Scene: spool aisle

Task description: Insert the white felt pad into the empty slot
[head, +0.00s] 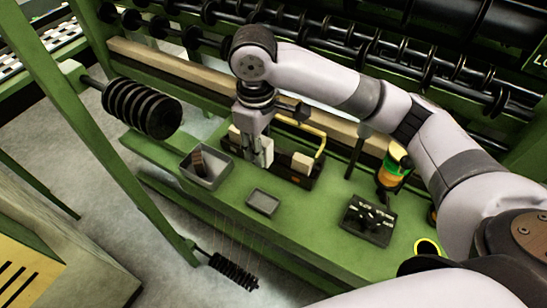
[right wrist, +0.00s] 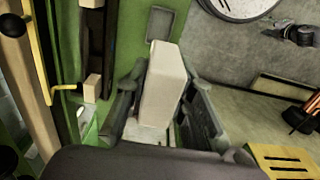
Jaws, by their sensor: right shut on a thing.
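The white felt pad (right wrist: 162,85) is a pale upright block between the two fingers of my right gripper (right wrist: 165,112) in the right wrist view. In the head view my right gripper (head: 259,153) points down, shut on the pad, beside a long dark holder (head: 287,174). A beige block (head: 302,162) stands in the holder to the right of the gripper. In the right wrist view the holder lies left of the pad, with a dark gap (right wrist: 92,45) between two beige blocks. The pad appears apart from this gap. My left gripper is not in view.
A grey bin (head: 205,178) with a brown item stands left of the gripper. A small shallow grey tray (head: 262,203) lies in front. A yellow bent rod (head: 318,138) rises behind the holder.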

